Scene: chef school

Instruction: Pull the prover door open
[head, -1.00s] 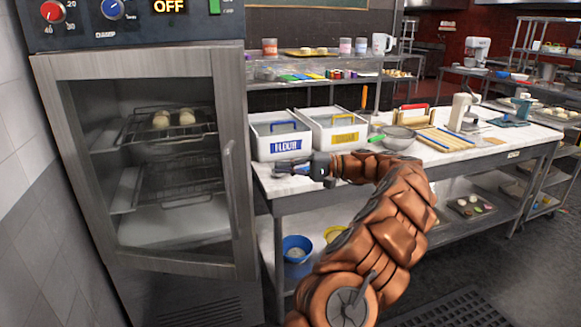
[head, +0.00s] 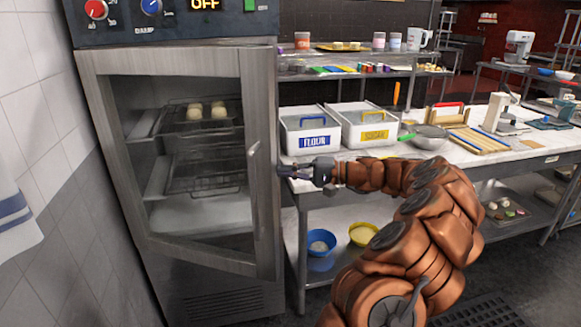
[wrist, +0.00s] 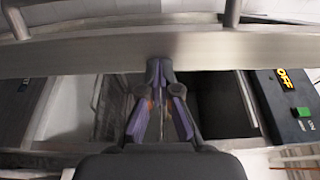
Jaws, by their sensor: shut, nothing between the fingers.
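The prover door (head: 258,100) has a steel frame, a glass pane and a vertical bar handle (head: 254,195) near its right edge. It stands slightly ajar, with its right edge off the cabinet (head: 200,300). My gripper (head: 283,171) is shut and empty, pointing left at the door's right edge, below the handle's top. In the wrist view the shut fingertips (wrist: 160,70) meet the inner side of the door's edge bar (wrist: 80,55). The handle's mounts (wrist: 232,12) show beyond it. Whether the tips touch the door I cannot tell.
Racks with two dough pieces (head: 207,111) are inside the prover. A worktable (head: 400,153) with a flour bin (head: 310,128) and a sugar bin (head: 368,127) stands close on the right. A tiled wall (head: 35,130) with a hanging towel (head: 15,222) is on the left.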

